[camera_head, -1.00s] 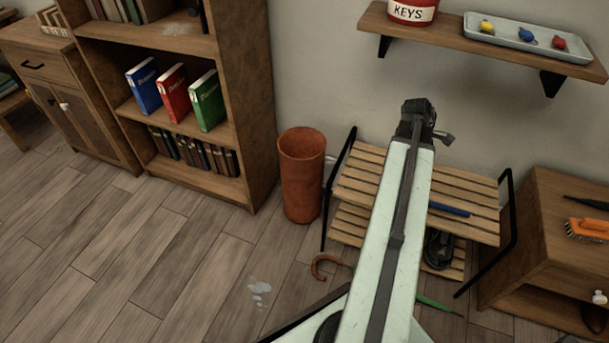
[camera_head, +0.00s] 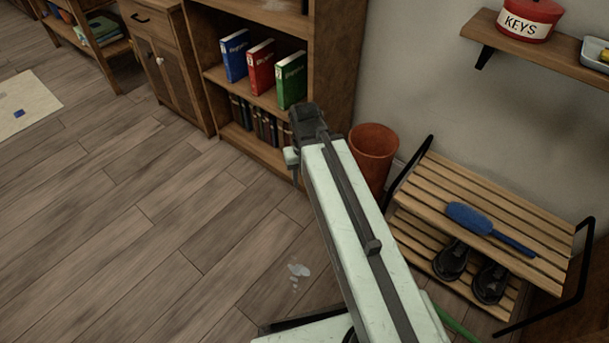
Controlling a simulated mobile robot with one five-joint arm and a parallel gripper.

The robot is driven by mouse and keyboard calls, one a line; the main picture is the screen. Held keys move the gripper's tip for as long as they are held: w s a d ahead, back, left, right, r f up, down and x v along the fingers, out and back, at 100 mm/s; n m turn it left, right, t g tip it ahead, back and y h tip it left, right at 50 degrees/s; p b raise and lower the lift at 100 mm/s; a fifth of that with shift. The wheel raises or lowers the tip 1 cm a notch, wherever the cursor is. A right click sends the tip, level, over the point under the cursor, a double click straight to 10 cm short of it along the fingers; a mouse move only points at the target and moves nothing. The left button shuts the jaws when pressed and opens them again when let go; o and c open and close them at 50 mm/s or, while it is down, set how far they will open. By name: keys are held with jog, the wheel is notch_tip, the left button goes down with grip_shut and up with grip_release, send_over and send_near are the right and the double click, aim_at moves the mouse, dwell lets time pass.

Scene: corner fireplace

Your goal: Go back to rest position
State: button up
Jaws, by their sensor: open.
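My gripper (camera_head: 293,160) is at the far end of my pale green arm, in the middle of the view. In the picture it overlaps the lower part of the bookcase (camera_head: 339,62), left of the terracotta bin (camera_head: 374,152). Nothing shows held in it. Its fingers are small and partly hidden by my arm. My arm reaches out from the bottom of the view and hides part of the bin and the floor.
A slatted shoe rack (camera_head: 470,196) on the right holds a blue brush (camera_head: 482,224) and dark shoes (camera_head: 452,260). A wall shelf (camera_head: 500,35) above holds a red KEYS pot (camera_head: 529,20). Wooden floor (camera_head: 120,220) at left is mostly clear; a whitish patch (camera_head: 298,270) lies near my arm.

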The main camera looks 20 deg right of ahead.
notch_tip(320, 180, up, 32)
jog(key=p, duration=3.2)
jog(key=shift+r+p, duration=0.25)
jog(key=shift+p, duration=0.05)
jog(key=shift+c, duration=0.4)
jog(key=shift+s, duration=0.1)
